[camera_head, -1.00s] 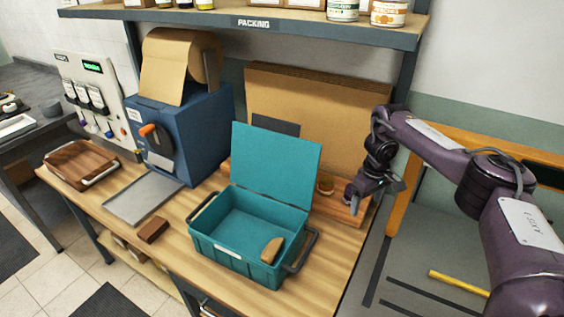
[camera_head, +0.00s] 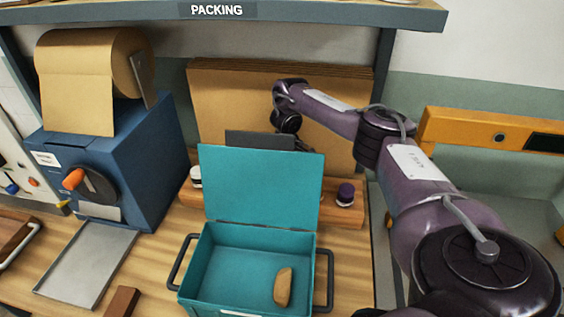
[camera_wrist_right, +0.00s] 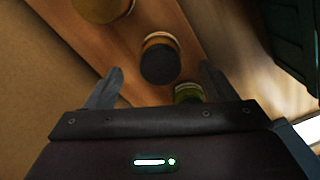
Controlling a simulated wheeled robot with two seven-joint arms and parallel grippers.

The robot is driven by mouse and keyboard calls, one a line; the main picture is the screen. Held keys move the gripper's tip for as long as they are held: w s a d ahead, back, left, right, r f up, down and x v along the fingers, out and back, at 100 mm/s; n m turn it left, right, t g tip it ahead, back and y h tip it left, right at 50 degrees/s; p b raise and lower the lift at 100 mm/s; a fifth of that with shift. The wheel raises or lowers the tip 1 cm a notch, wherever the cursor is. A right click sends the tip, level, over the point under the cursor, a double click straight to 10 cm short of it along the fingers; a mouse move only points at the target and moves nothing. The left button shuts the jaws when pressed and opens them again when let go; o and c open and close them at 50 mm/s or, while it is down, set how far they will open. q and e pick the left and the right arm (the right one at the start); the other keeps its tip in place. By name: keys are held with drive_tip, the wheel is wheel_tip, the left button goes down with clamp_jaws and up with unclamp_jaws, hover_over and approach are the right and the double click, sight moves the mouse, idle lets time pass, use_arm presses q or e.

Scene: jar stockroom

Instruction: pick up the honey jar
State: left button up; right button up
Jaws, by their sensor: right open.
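In the right wrist view, a jar with a dark lid and an amber-orange body (camera_wrist_right: 160,59) stands on a wooden rack (camera_wrist_right: 75,37), between and just beyond my right gripper's open fingers (camera_wrist_right: 162,75). A larger amber-brown round top (camera_wrist_right: 100,8) is cut by the upper edge, and a green jar (camera_wrist_right: 188,92) stands near the right finger. No label is readable, so I cannot tell which is honey. In the head view, my right gripper (camera_head: 293,140) is above the rack, partly hidden behind the teal box's raised lid (camera_head: 262,185). My left gripper is not in view.
The open teal box (camera_head: 240,262) holds a brown object (camera_head: 283,287). A purple-lidded jar (camera_head: 345,194) and a white-lidded jar (camera_head: 195,176) stand on the rack. Cardboard sheets (camera_head: 225,95) stand behind; a blue paper dispenser (camera_head: 125,150) is left, a shelf (camera_head: 330,12) above.

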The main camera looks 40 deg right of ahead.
drive_tip(key=f+b, duration=0.1)
drive_tip(key=f, duration=0.1)
drive_tip(key=f+b, duration=0.1)
drive_tip(key=f, duration=0.1)
drive_tip(key=shift+w+a+f, duration=0.1)
drive_tip(key=shift+w+f, duration=0.1)
drive_tip(key=shift+f, duration=0.05)
drive_tip(key=shift+w+f+b, duration=0.1)
drive_tip(key=shift+f+b, duration=0.15)
drive_tip(key=shift+b, duration=0.1)
drive_tip(key=shift+r, duration=0.15)
drive_tip(key=c, duration=1.2)
